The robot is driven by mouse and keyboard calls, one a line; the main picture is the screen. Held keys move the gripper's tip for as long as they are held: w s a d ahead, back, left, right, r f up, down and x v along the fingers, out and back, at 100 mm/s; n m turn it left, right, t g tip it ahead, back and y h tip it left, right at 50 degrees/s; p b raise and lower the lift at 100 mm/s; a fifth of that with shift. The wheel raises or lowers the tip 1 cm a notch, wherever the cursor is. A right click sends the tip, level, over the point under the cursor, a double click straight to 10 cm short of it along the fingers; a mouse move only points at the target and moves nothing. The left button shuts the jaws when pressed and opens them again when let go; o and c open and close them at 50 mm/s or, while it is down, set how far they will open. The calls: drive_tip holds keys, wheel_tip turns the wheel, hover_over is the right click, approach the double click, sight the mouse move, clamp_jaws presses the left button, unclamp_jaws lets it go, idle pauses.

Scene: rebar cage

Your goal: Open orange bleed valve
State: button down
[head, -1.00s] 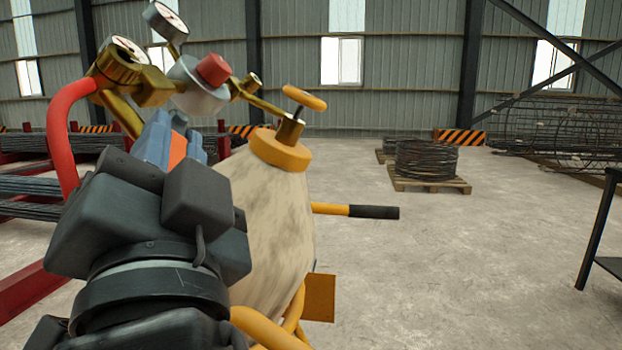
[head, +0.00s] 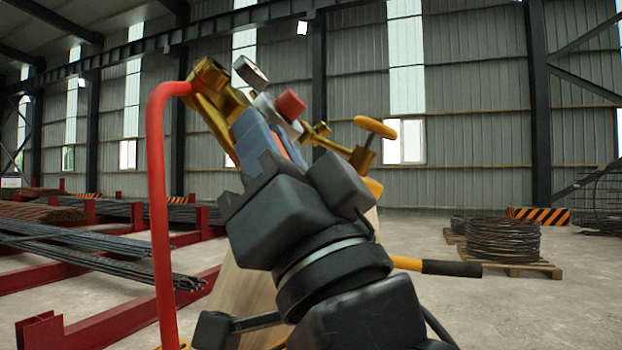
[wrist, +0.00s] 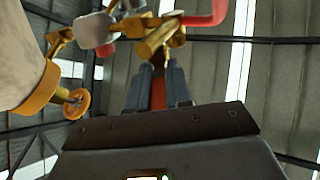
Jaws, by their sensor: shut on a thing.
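My gripper (head: 258,138) is in front of the brass regulator, its blue-grey fingers pointing up and left. In the wrist view, the fingers (wrist: 158,85) point at the brass fitting (wrist: 155,35). An orange piece (wrist: 158,92) shows in the narrow gap between them; it also shows in the head view (head: 282,146). I take it for the orange bleed valve, held in the shut fingers, but most of it is hidden. A separate orange handwheel (head: 375,127) sits on the cylinder top, right of my gripper and apart from it.
The regulator carries a gauge (head: 250,72) and a red knob (head: 291,105). A red hose (head: 160,200) hangs left of my arm. The pale cylinder (wrist: 22,65) has an orange collar (wrist: 38,90). A black-gripped handle (head: 452,268) sticks out right. Rebar racks (head: 60,312) stand left.

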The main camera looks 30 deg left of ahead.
drive_tip(key=shift+f+n+g, duration=0.1)
drive_tip(key=shift+n+g, duration=0.2)
drive_tip(key=shift+g, duration=0.2)
drive_tip(key=c, duration=1)
unclamp_jaws()
drive_tip(key=shift+c, duration=0.2)
drive_tip(key=b+v, duration=0.2)
drive_tip(key=v, duration=0.5)
drive_tip(key=shift+d+f+b, duration=0.15)
drive_tip(key=shift+f+b, duration=0.15)
drive_tip(key=shift+f, duration=0.05)
